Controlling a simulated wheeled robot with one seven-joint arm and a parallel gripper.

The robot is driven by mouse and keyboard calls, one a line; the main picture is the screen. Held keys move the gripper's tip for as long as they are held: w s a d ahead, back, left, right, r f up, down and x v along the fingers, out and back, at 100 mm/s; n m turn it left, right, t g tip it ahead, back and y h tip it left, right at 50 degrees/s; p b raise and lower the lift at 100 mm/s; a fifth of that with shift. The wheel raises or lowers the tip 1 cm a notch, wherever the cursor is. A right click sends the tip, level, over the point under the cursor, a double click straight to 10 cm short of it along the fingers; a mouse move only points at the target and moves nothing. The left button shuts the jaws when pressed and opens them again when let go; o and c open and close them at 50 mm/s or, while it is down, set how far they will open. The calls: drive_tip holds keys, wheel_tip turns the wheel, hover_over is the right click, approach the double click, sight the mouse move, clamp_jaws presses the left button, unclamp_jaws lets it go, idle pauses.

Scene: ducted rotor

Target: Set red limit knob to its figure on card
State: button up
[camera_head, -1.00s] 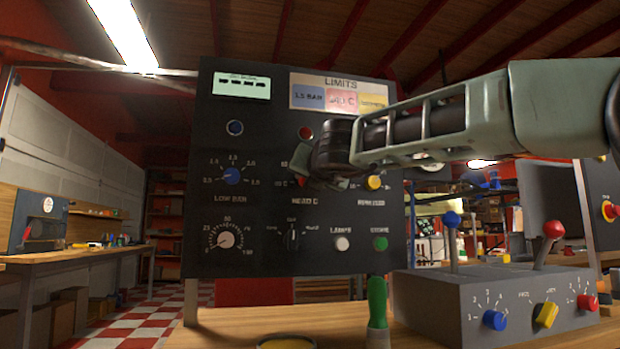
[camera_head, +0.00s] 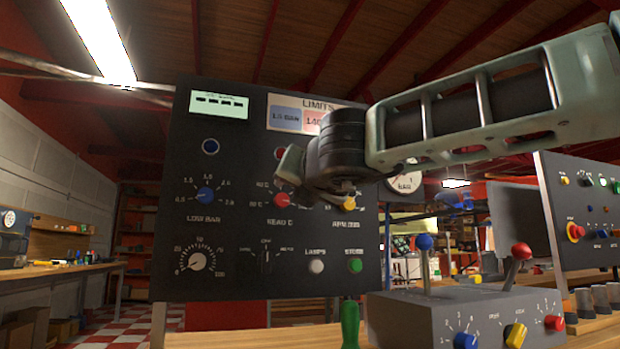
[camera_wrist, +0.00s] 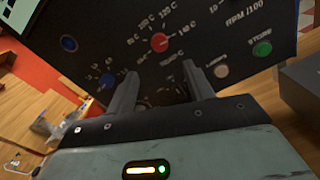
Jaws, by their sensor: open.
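The red limit knob (camera_head: 283,200) sits on the dark panel (camera_head: 225,240), above the HEAD C label. It also shows in the wrist view (camera_wrist: 159,42), ringed by temperature figures. Its exact pointer direction is too small to tell. The limits card (camera_head: 268,113) is at the panel's top. Its blue field reads 1.5 BAR; its red field (camera_head: 314,121) seems to begin with 140, and my arm hides the rest of the card. My gripper (camera_wrist: 163,76) is open and empty. In the wrist view the red knob appears beyond the fingertips, not between them.
A blue knob (camera_head: 205,194) is left of the red one, and a yellow knob (camera_head: 349,203) is right of it, close to my gripper. White (camera_head: 316,266) and green (camera_head: 354,265) buttons are below. A grey lever box (camera_head: 470,310) stands in front at right.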

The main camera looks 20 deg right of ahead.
drive_tip(key=s, duration=0.6)
drive_tip(key=shift+s, duration=0.2)
